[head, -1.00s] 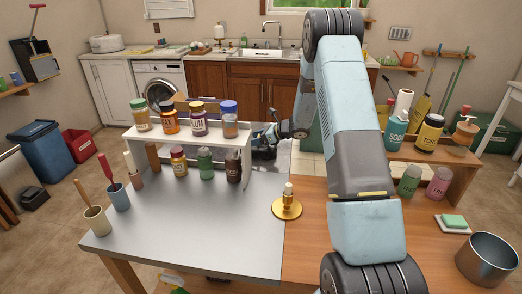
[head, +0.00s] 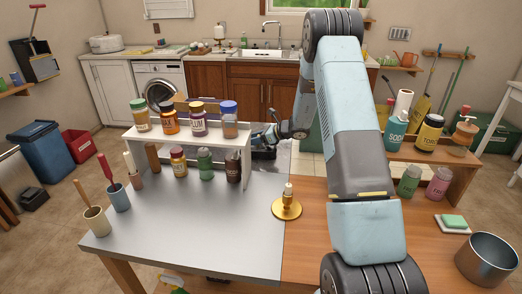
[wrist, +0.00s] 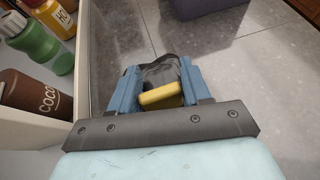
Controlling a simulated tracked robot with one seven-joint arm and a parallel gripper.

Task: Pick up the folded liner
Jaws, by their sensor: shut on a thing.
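The folded liner (wrist: 164,72) appears in the wrist view as a dark grey, creased bundle. A yellow piece shows at its near end; I cannot tell if it is part of the liner. My gripper (wrist: 158,80) has its two blue fingers on either side of the bundle, shut on it. In the head view, my gripper (head: 264,137) is just behind the right end of the white shelf, beyond the grey table. A dark shape shows below it there, partly hidden by the shelf.
The white shelf (head: 245,158) on the grey table (head: 180,225) carries several jars, close to my gripper's left. A brown cocoa jar (wrist: 35,93) and green jar (wrist: 40,44) show in the wrist view. A brass candlestick (head: 287,207) stands nearer. Tiled floor (wrist: 240,55) lies beyond.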

